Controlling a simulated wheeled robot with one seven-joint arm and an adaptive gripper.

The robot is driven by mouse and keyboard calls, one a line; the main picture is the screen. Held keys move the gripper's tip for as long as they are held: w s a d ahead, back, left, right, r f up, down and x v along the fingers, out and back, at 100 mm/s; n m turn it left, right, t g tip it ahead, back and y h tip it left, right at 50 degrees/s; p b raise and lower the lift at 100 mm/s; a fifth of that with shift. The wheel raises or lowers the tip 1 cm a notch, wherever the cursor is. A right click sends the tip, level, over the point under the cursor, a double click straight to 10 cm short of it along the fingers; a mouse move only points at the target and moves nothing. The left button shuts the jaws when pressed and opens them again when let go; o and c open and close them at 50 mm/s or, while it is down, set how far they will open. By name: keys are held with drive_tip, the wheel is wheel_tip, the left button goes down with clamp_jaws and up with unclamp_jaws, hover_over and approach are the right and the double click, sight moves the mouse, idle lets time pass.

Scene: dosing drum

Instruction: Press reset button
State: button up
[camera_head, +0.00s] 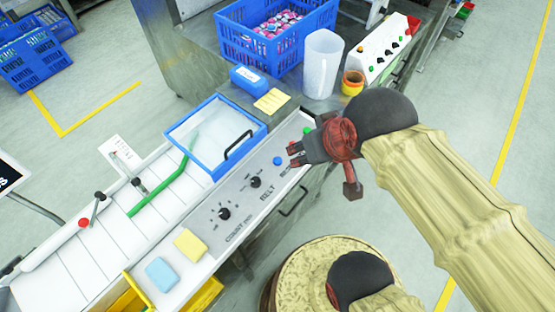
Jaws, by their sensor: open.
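The control panel (245,200) is a pale strip along the conveyor with black knobs and printed labels, among them BELT. A blue button (277,161) sits on it beside a label that starts with "RE" and is partly covered by my gripper. A green button (308,131) sits further up the panel. My gripper (292,155) is open and empty, with its fingers over the panel just right of the blue button. I cannot tell how high the fingers are above the panel or whether they touch it.
A blue-framed clear cover (215,135) with a black handle stands left of the panel. A yellow sponge (190,244) and a blue sponge (161,274) lie at the panel's near end.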

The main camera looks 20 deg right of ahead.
drive_tip(key=c, duration=1)
clamp_jaws()
idle(0.7)
